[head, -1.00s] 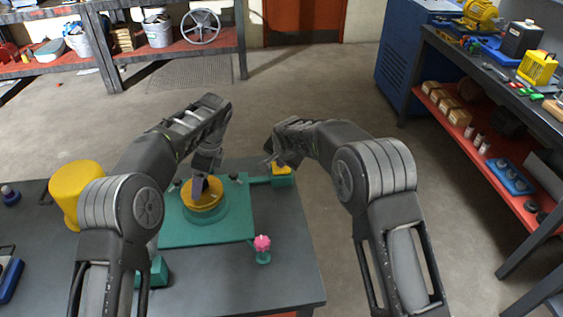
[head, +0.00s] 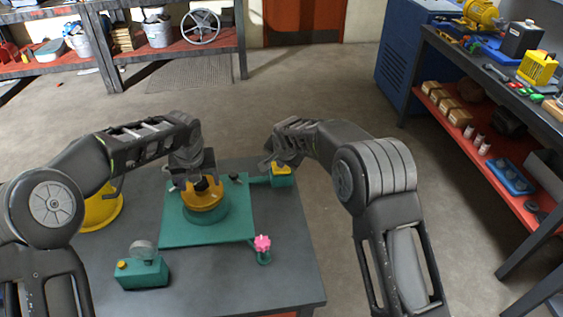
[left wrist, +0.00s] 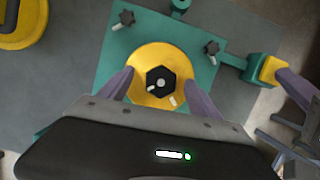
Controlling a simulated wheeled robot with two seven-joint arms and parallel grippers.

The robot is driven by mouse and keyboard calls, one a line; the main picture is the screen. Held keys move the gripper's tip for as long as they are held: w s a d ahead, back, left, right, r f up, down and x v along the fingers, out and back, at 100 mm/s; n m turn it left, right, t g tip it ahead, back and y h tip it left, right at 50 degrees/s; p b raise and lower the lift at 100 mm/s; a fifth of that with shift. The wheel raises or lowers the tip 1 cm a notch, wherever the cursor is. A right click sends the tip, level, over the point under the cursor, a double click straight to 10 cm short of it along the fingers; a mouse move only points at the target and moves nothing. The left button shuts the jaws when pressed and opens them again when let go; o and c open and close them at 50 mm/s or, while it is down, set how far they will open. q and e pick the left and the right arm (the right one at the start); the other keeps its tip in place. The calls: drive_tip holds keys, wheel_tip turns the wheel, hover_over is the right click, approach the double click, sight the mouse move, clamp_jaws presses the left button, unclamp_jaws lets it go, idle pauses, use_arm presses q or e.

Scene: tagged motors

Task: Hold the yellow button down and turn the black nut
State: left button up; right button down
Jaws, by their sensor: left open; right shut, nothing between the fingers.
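The black nut (left wrist: 161,82) is a hexagon at the centre of a yellow disc (left wrist: 160,54) on a teal base. It also shows in the head view (head: 201,184). My left gripper (left wrist: 160,78) is open, one finger on each side of the nut, with gaps visible. In the head view my left gripper (head: 200,186) points down over the disc. The yellow button (head: 282,169) sits on a teal box at the plate's right. My right gripper (head: 268,169) is shut at the button; its purple finger overlaps the button's edge in the left wrist view. I cannot tell whether the button is pressed.
Black knobs (left wrist: 126,18) stand on the teal plate (head: 180,236). A pink knob (head: 262,243) is at its front right corner. A teal box with a grey dial (head: 140,272) stands in front, and a yellow round part (head: 104,212) at left. The table's front right is clear.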

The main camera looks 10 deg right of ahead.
use_arm(q)
drive_tip(key=shift+m, duration=0.5)
use_arm(e)
drive_tip(key=shift+s+f, duration=0.1)
drive_tip(key=shift+f, duration=0.05)
use_arm(q)
drive_tip(key=shift+r, duration=0.1)
drive_tip(key=shift+c, duration=0.4)
